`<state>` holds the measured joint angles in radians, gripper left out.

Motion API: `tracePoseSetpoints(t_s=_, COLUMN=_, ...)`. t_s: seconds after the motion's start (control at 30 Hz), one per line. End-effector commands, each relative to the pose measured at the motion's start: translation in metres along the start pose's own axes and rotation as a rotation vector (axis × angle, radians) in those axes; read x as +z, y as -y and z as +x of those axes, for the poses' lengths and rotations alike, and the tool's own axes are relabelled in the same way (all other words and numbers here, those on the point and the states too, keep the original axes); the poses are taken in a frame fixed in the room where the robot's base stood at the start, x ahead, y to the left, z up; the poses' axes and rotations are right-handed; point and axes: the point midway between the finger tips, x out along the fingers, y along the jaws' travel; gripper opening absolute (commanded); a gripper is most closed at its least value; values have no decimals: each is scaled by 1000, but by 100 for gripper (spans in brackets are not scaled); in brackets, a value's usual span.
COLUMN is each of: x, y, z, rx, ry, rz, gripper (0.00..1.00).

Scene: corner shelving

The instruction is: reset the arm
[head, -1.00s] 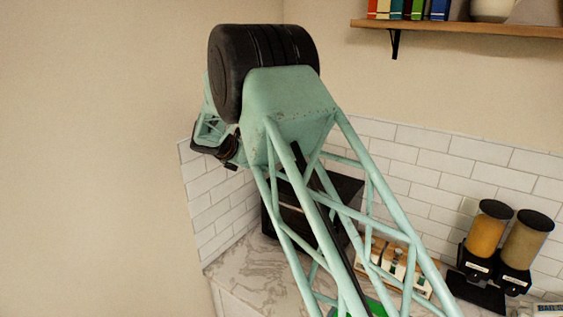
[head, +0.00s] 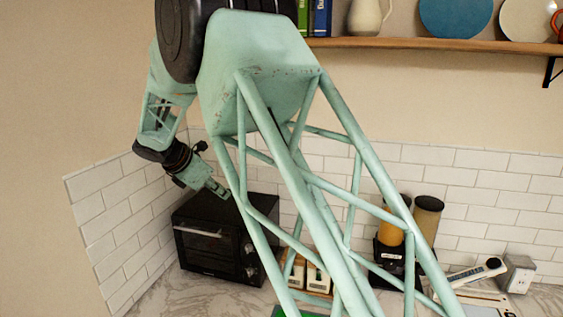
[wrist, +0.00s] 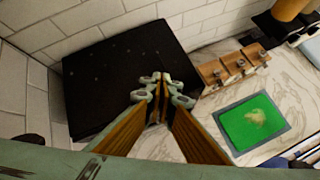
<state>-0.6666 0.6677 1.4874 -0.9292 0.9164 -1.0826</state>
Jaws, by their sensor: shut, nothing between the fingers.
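My gripper (head: 222,191) hangs at the end of my teal arm, left of the middle in the head view. In the wrist view my gripper (wrist: 160,92) has its fingertips together with nothing between them. In the head view it appears in front of a black toaster oven (head: 205,245). In the wrist view it is above the oven's dark top (wrist: 125,70), apart from it as far as I can tell.
Two dispensers (head: 427,215) stand further right. A wooden shelf (head: 440,45) with books and dishes runs above. A tiled wall (head: 110,205) closes the left corner.

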Motion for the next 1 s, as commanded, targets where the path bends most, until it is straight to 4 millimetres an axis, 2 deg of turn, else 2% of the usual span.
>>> tracePoseSetpoints(t_s=0.03, x=8, y=16, z=3, rx=-18, ry=-6, rz=37, gripper=0)
tracePoseSetpoints(t_s=0.2, x=31, y=63, z=4, rx=-76, ry=-31, rz=167, gripper=0)
tracePoseSetpoints(t_s=0.5, x=60, y=150, z=1, rx=-184, ry=-67, rz=396, gripper=0)
tracePoseSetpoints(t_s=0.73, x=74, y=218, z=-6, rx=-267, ry=-90, rz=570, gripper=0)
tracePoseSetpoints(t_s=1.0, x=80, y=295, z=-18, rx=-365, ry=-112, rz=771, gripper=0)
